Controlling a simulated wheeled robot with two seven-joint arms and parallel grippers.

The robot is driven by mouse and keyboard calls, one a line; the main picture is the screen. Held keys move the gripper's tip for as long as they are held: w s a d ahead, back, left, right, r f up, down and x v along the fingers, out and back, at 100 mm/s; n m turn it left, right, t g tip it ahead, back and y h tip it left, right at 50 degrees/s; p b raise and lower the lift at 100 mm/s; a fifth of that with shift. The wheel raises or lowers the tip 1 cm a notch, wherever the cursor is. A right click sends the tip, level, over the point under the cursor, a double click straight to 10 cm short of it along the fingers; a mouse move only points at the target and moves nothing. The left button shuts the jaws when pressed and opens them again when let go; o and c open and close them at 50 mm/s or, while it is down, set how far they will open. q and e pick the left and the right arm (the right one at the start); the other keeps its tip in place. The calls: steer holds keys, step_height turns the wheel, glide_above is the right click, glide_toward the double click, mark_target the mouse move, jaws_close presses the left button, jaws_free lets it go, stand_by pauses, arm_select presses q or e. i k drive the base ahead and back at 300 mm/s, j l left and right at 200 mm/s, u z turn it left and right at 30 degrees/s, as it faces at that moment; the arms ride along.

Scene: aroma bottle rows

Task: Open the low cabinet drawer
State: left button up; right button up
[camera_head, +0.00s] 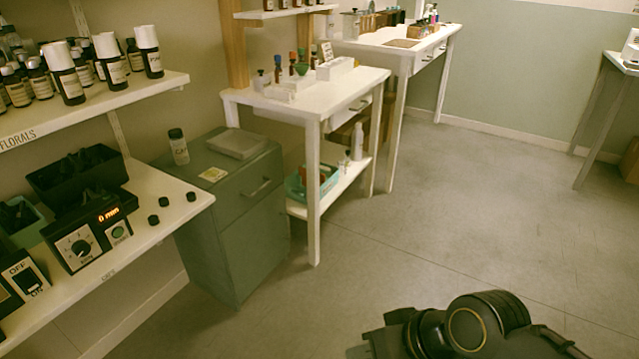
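The low cabinet (258,238) is grey-green and stands on the floor left of the middle, between the shelf unit and a white table. Its top drawer (240,195) has a light bar handle (262,187) and looks closed, with its front flush with the cabinet. My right gripper (390,335) is at the bottom edge, right of the middle. It is dark and partly cut off, and its fingertips cannot be made out. It is well apart from the drawer handle. My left gripper is not in view.
On the cabinet top are a small jar (178,147), a grey flat box (236,143) and a yellowish card (213,174). The shelf unit (150,205) at left holds bottles and a timer device. A white table (314,190) stands beside the cabinet. The floor (440,210) in front is clear.

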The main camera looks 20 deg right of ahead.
mark_target(234, 194)
steer(key=z, duration=0.35)
steer(key=i+j+u, duration=0.1)
steer(key=i, duration=0.35)
steer(key=i+j+u, duration=0.15)
steer(key=i, duration=0.3)
